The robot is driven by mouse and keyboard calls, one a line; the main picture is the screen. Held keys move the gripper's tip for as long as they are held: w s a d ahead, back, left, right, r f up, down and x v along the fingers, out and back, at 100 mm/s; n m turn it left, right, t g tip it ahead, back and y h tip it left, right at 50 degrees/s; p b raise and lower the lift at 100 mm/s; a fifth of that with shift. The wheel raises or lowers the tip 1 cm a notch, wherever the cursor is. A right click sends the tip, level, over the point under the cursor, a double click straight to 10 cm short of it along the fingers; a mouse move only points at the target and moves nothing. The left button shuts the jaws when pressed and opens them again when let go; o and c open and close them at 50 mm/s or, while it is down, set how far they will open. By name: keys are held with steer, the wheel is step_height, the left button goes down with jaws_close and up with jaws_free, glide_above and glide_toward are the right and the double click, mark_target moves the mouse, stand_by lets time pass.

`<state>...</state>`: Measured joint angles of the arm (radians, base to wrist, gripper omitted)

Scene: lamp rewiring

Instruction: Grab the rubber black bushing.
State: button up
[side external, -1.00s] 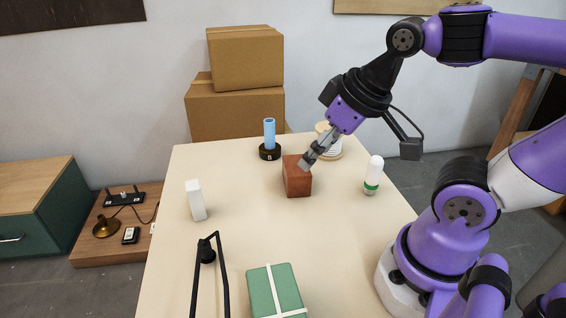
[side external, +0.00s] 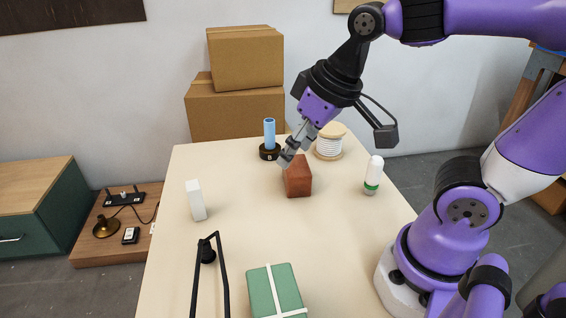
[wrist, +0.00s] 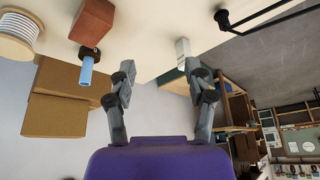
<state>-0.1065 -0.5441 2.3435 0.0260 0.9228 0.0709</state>
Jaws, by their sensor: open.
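The black bushing (side external: 269,153) is a dark round ring with a small light mark on its side. It sits on the table around the foot of an upright light-blue tube (side external: 269,132). In the wrist view the bushing (wrist: 89,51) and the blue tube (wrist: 86,72) are left of my jaws. My gripper (side external: 284,160) is open and empty, tilted down to the left, just right of the bushing in the side view and apart from it. Its two fingers (wrist: 160,66) show spread in the wrist view, with nothing between them.
A red-brown brick (side external: 298,181) is close below my gripper in the side view. A spool of white cord (side external: 329,146) stands behind it. A white-green bottle (side external: 373,177), a white block (side external: 196,201), a green box (side external: 276,291) and a black bracket (side external: 207,250) are also on the table.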

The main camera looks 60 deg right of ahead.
steer(key=w+a+f+g, duration=0.1)
steer(key=w+a, duration=0.3)
steer(key=a, duration=0.1)
steer(key=g, duration=0.2)
glide_toward(204, 244)
steer(key=shift+n, duration=0.3)
steer(key=f, duration=0.4)
steer(key=shift+w+a+f, duration=0.15)
steer(key=shift+w, duration=0.25)
steer(key=f, duration=0.4)
steer(key=w+f, duration=0.1)
steer(key=f, duration=0.1)
steer(key=shift+r, duration=0.1)
jaws_close()
